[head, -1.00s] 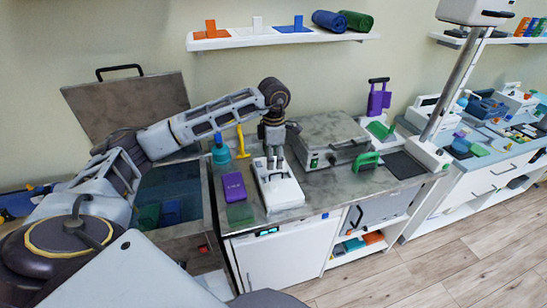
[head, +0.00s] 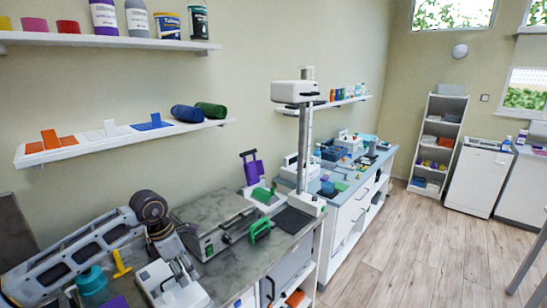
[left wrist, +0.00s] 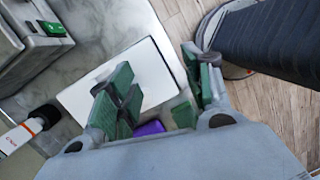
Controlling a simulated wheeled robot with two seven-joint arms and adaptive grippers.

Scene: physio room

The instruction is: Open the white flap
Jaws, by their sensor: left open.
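A white device (head: 185,295) stands on the grey marbled counter, cut by the bottom edge of the head view. Its flat white top (left wrist: 135,80) lies below my fingers in the left wrist view. I cannot tell where a flap on it would be hinged. My left gripper (head: 174,268) points down close over this device. In the left wrist view the left gripper (left wrist: 155,68) has its green-padded fingers apart, with nothing held between them; contact with the white top is unclear. A small white plate with an upright tab (head: 109,130) lies on the wall shelf. My right gripper is not in view.
A grey box with a green switch (head: 210,228) and a green handle (head: 260,229) stand right of the gripper. A yellow tool (head: 120,263) and teal bottle (head: 92,280) are left. A purple thing (left wrist: 150,128) lies beside the white top. The floor (head: 400,240) is clear.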

